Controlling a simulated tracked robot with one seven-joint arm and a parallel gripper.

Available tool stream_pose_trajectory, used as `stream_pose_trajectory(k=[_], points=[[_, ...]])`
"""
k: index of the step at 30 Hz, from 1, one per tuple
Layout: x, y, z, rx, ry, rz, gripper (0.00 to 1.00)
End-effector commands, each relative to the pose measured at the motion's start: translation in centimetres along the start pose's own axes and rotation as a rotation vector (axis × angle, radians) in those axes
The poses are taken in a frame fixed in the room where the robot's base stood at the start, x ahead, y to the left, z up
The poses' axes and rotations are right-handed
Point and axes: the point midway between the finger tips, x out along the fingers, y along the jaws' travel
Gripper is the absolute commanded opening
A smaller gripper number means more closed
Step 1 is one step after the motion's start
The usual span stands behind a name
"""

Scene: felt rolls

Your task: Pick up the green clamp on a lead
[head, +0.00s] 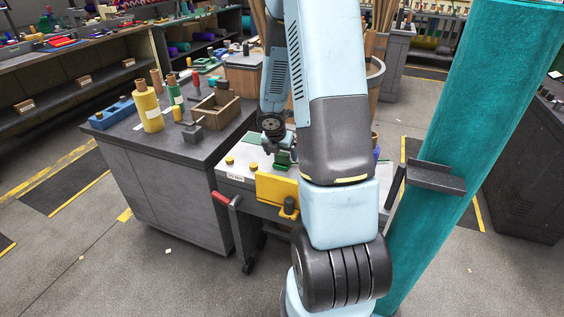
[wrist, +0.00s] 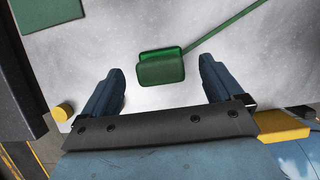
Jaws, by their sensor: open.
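The green clamp (wrist: 161,68) is a small green block on a pale grey work surface (wrist: 215,25) in the wrist view. A thin green lead (wrist: 226,22) runs from it toward the upper right. My gripper (wrist: 161,85) is open, with one dark finger on each side of the clamp's line. The clamp lies between and slightly beyond the fingertips, and neither finger appears to touch it. In the head view my gripper (head: 278,146) is over the small work table, partly behind my arm. A green piece (head: 283,160) shows just below it there.
A yellow knob (wrist: 63,111) and a flat green piece (wrist: 47,12) lie left in the wrist view. A yellow plate (head: 277,189) stands at the table's front. A dark bench (head: 165,185) with spools and a wooden box (head: 215,108) is left. A tall teal roll (head: 465,130) is right.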

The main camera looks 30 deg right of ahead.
Motion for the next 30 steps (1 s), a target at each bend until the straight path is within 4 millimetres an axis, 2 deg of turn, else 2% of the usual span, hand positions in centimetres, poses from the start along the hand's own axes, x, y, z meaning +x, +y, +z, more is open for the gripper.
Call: stream_pose_trajectory(k=[3, 9, 20, 30], points=[[1.6, 0.0, 0.2, -0.001, 0.002, -0.001, 0.94], [3.1, 0.0, 0.2, -0.002, 0.001, -0.001, 0.94], [3.6, 0.0, 0.2, -0.001, 0.000, 0.000, 0.94], [3.5, 0.1, 0.2, -0.001, 0.000, 0.000, 0.62]])
